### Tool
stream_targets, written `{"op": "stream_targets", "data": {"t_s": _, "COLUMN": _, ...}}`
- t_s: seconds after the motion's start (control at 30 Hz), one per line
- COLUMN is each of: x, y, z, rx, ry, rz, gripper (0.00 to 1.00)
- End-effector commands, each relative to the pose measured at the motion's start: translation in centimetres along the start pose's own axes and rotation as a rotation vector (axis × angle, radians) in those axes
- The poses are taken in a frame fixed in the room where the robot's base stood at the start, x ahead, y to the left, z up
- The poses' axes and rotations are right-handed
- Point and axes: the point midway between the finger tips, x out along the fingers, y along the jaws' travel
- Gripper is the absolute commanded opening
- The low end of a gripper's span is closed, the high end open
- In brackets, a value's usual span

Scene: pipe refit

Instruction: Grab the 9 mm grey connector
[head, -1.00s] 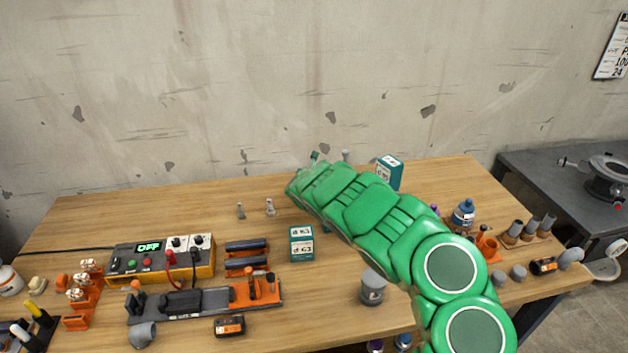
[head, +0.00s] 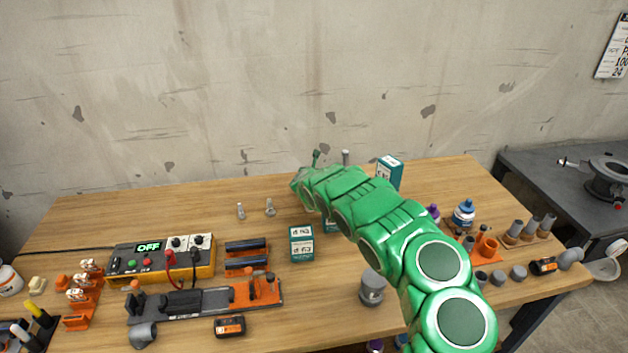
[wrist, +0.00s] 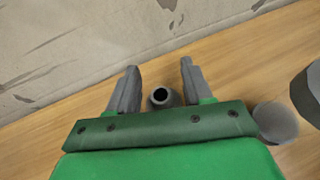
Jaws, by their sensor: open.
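My gripper (wrist: 159,66) is open in the wrist view, with its two grey jaws apart. A small grey connector with a dark round hole (wrist: 160,98) stands between the jaws, near the palm, with no clear contact. I cannot read its size. In the head view my green arm reaches over the table and hides the jaws and whatever is between them. Two small grey connectors stand left of the arm, one on the left (head: 241,211) and one on the right (head: 269,207). Another grey piece (head: 345,158) shows behind the arm.
In the wrist view a grey cylinder (wrist: 275,122) stands right of the palm. In the head view a teal box (head: 301,243) and a grey pot (head: 372,288) stand near the arm. A second teal box (head: 389,172) is behind it. The table's back left is clear.

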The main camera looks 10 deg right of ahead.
Motion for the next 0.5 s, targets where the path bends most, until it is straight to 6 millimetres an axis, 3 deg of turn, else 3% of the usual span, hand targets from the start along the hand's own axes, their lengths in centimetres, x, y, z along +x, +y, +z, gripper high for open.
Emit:
{"op": "stream_targets", "data": {"t_s": 0.3, "x": 0.14, "y": -0.02, "z": -0.07, "rx": -0.001, "ry": 0.001, "rz": 0.0, "gripper": 0.48}}
{"op": "stream_targets", "data": {"t_s": 0.5, "x": 0.13, "y": -0.02, "z": -0.08, "rx": 0.0, "ry": 0.001, "rz": 0.0, "gripper": 0.18}}
